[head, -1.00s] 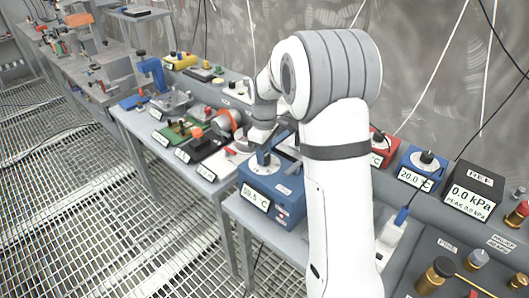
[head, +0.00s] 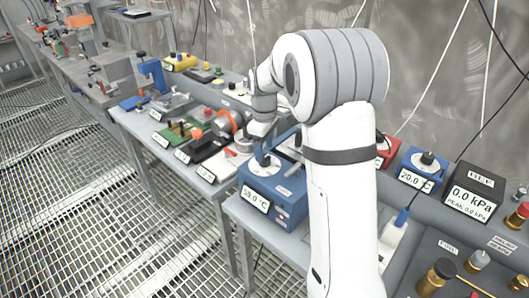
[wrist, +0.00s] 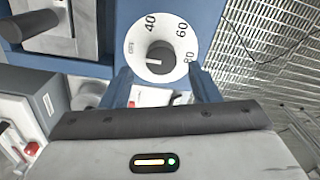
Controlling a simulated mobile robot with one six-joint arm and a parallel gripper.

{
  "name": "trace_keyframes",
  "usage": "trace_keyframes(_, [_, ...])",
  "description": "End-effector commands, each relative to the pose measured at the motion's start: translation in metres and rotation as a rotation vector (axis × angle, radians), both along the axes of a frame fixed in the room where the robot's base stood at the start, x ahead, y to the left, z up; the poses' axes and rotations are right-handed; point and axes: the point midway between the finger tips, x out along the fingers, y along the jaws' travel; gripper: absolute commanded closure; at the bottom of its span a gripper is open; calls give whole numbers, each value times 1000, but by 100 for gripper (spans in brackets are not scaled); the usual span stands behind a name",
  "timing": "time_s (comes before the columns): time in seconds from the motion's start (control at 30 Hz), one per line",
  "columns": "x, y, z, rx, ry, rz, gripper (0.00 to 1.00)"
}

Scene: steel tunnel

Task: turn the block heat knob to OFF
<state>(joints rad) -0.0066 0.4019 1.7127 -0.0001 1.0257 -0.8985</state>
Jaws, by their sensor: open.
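The block heater is a blue box (head: 285,203) with a lit display on its front, reading about 58 °C, in the middle of the head view. Its dark round block heat knob (wrist: 160,57) sits on a white dial marked OFF, 40, 60 and 80. OFF is at the dial's left in the wrist view; the exact knob pointing is hard to tell. My gripper (wrist: 163,76) is open, its two blue fingers apart on either side below the knob, with nothing between them.
A blue unit showing 20.0 (head: 425,167) and a black kPa meter (head: 474,191) stand right of my arm. A green board (head: 182,130) and other instruments fill the bench to the left. The grated floor (head: 130,235) in front is clear.

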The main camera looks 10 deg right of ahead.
Motion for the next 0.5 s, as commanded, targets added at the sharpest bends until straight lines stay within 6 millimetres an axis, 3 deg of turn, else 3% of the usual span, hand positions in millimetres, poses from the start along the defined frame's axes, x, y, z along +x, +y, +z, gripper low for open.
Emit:
trace_keyframes(0.23, [1,0,41,0,-5,0,45])
trace_keyframes(0.5, [1,0,53,0,-2,0,45])
